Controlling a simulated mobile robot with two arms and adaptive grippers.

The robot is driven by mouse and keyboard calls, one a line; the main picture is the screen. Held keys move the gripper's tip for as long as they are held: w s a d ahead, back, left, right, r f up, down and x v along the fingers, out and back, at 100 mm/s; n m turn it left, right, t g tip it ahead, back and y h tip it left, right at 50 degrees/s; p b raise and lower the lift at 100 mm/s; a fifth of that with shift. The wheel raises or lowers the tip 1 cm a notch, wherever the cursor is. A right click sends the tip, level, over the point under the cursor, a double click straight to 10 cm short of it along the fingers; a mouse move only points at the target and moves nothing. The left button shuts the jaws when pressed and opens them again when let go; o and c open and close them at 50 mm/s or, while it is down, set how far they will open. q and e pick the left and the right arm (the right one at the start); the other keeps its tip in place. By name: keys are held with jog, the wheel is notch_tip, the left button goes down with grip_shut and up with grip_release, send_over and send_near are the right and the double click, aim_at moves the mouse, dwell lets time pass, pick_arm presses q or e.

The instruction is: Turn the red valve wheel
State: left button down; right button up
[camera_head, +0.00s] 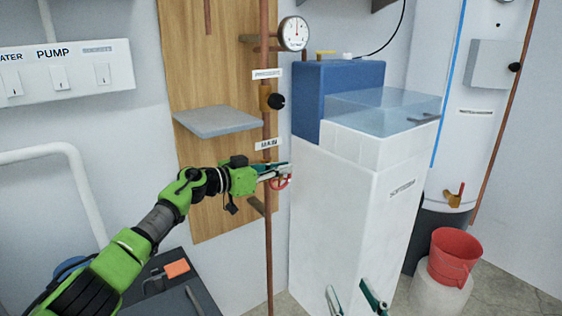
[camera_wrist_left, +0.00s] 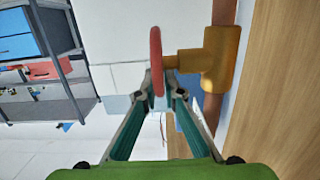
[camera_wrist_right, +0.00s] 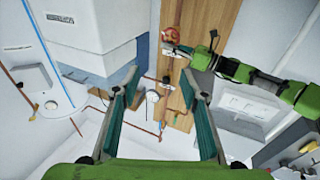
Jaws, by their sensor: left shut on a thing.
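The red valve wheel (camera_head: 281,183) is on the vertical copper pipe, below the MAIN label in the head view. In the left wrist view the wheel (camera_wrist_left: 155,50) shows edge-on as a thin red rim, with its brass valve body (camera_wrist_left: 220,62) to the right. My left gripper (camera_head: 277,171) is at the wheel, shut on its rim, with one finger on each side (camera_wrist_left: 161,88). The fingers hide part of the wheel in the head view. My right gripper (camera_head: 354,298) is open and empty, low in front of the white cabinet; its fingers stand wide apart in the right wrist view (camera_wrist_right: 162,95).
The copper pipe (camera_head: 268,235) runs up a wooden board (camera_head: 222,75) with a grey shelf (camera_head: 218,121). A pressure gauge (camera_head: 294,34) and a black-knobbed valve (camera_head: 275,101) sit above. The white softener cabinet (camera_head: 345,220) stands close right of the wheel. A red bucket (camera_head: 452,258) is further right.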

pick_arm(q)
jog(key=p, duration=0.3)
jog(key=shift+w+r, duration=0.1)
jog(key=shift+r, duration=0.1)
jog(key=p, duration=0.3)
jog(key=g+y+p, duration=0.1)
jog(key=p, duration=0.1)
jog(key=shift+d+p, duration=0.25)
jog(key=shift+p, duration=0.15)
pick_arm(e)
jog(key=s+d+f+g+h, duration=0.2)
jog(key=s+d+f+g, duration=0.2)
jog(key=s+f+g, duration=0.55)
jog(key=s+d+f+g+h, duration=0.25)
jog(key=s+f+g, duration=0.35)
jog(key=f, duration=0.7)
pick_arm(q)
jog(key=p, duration=0.1)
jog(key=y+p, duration=0.1)
jog(key=p, duration=0.1)
jog(key=shift+w+d+f+g, duration=0.1)
jog(key=shift+f+g, duration=0.2)
pick_arm(e)
jog(key=s+f, duration=0.3)
jog(key=f, duration=0.9)
jog(key=shift+d+f+m, duration=0.15)
jog(key=shift+d+m, duration=0.15)
jog(key=shift+d, duration=0.15)
jog(key=shift+g, duration=0.25)
